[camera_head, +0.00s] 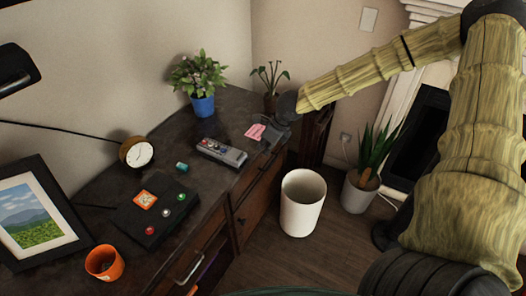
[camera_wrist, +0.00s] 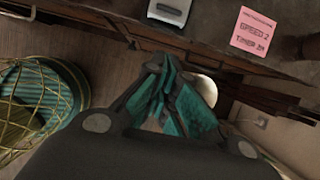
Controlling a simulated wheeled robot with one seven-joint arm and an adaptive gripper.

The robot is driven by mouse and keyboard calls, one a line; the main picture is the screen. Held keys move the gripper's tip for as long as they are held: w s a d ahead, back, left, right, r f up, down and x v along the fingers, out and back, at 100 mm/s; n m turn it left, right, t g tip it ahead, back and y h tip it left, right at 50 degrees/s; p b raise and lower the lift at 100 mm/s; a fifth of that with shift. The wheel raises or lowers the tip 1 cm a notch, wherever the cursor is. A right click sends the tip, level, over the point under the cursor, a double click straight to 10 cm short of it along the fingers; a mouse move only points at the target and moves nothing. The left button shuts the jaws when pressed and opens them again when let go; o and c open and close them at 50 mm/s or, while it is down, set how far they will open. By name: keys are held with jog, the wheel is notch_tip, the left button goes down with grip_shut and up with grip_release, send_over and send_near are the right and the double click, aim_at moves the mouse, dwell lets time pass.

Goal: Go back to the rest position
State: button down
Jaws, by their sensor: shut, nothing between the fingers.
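My gripper (camera_head: 268,134) is at the end of my raised arm, at the right front edge of the dark desk (camera_head: 215,182) in the head view. In the wrist view the teal-padded fingers of my gripper (camera_wrist: 166,78) are together and hold nothing. The fingers appear out past the desk edge, with floor behind them. A pink note (camera_head: 255,131) lies on the desk beside my gripper; it also shows in the wrist view (camera_wrist: 253,31).
A grey device (camera_head: 221,152), a black button box (camera_head: 155,214), an orange cup (camera_head: 104,263), a clock (camera_head: 136,152) and a blue-potted plant (camera_head: 201,104) stand on the desk. A white bin (camera_head: 301,205) and potted plant (camera_head: 360,190) stand on the floor.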

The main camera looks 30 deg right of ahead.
jog(key=shift+s+r, duration=0.1)
jog(key=shift+r, duration=0.2)
jog(key=shift+f, duration=0.1)
jog(key=s+a+f+n+g+h, duration=0.15)
jog(key=s+a+f+n, duration=0.25)
jog(key=s+f+n, duration=0.4)
jog(key=s+a+f+n+h, duration=0.2)
jog(key=s+a+f+n, duration=0.2)
jog(key=s+f+n, duration=0.4)
jog(key=s+a+f+n+g, duration=0.1)
jog(key=s+a+f+n, duration=0.2)
jog(key=s+n, duration=0.3)
jog(key=s+a+f+n+g+y, duration=0.1)
jog(key=s+a+f+n, duration=0.2)
jog(key=s+n, duration=0.4)
jog(key=s+a, duration=0.1)
jog(key=s, duration=0.6)
jog(key=shift+s+a+f+n, duration=0.15)
jog(key=shift+s+a+n, duration=0.1)
jog(key=shift+s+n, duration=0.05)
